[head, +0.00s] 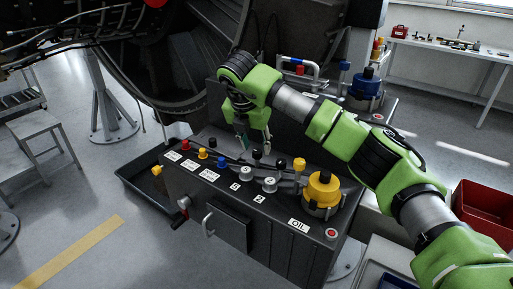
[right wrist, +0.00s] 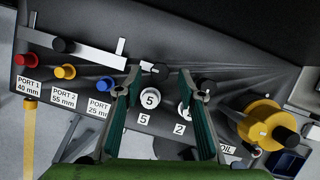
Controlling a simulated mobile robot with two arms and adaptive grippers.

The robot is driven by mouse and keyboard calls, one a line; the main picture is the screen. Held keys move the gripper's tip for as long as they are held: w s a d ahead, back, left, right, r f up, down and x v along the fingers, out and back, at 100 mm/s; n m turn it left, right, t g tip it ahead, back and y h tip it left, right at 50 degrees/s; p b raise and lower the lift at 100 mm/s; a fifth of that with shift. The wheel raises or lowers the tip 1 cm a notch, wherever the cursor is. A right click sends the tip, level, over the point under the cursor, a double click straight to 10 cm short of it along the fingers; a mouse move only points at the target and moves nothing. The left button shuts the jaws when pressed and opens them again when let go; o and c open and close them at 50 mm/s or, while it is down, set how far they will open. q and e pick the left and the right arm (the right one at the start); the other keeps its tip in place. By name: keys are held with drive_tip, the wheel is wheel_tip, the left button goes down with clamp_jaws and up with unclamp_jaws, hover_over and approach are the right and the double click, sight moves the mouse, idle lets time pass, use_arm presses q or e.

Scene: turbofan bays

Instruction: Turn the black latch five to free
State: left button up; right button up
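In the head view a black knob (head: 257,155) stands behind a silver post (head: 245,173) near the label 5. My right gripper (right wrist: 160,75) is open and empty, pointing down over the console. My left gripper is not in view.
A yellow oil cap (head: 322,190) stands at right. Red, yellow and blue port knobs (head: 203,153) stand at left. The engine (head: 195,60) rises behind.

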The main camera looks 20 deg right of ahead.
drive_tip(key=v, duration=0.9)
drive_tip(key=shift+r, duration=0.4)
drive_tip(key=shift+s+a+f, duration=0.1)
drive_tip(key=shift+s+a, duration=0.05)
drive_tip(key=shift+s, duration=0.05)
